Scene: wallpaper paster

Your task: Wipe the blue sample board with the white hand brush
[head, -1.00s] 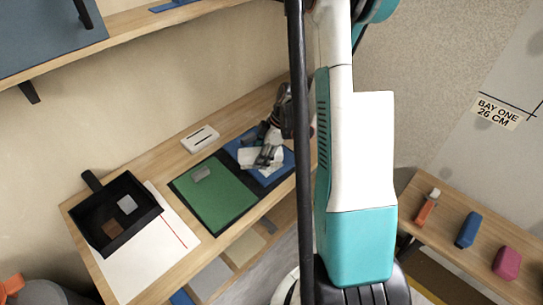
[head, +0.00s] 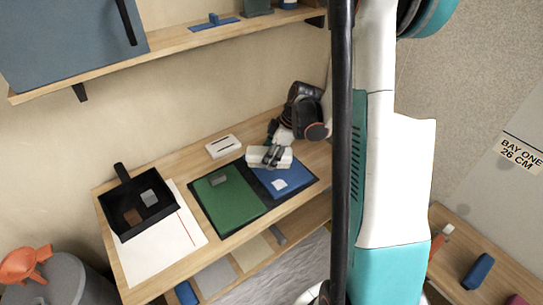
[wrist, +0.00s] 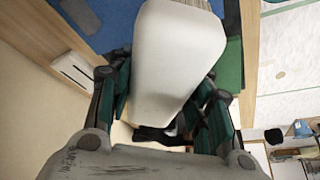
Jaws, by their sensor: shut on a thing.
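My gripper (head: 271,155) is shut on the white hand brush (head: 254,155), at the back edge of the blue sample board (head: 299,180). In the wrist view the brush (wrist: 180,50) fills the middle between my gripper's fingers (wrist: 165,95) and hides much of what lies under it. The blue board (wrist: 112,22) shows beyond it at the upper left. A white patch (head: 279,184) is on the blue board, in front of the brush. I cannot tell whether the brush touches the board.
A white slotted box (head: 223,146) stands behind. A black tray (head: 115,215) sits on white paper (head: 150,268) at the left. A shelf (head: 180,48) hangs above.

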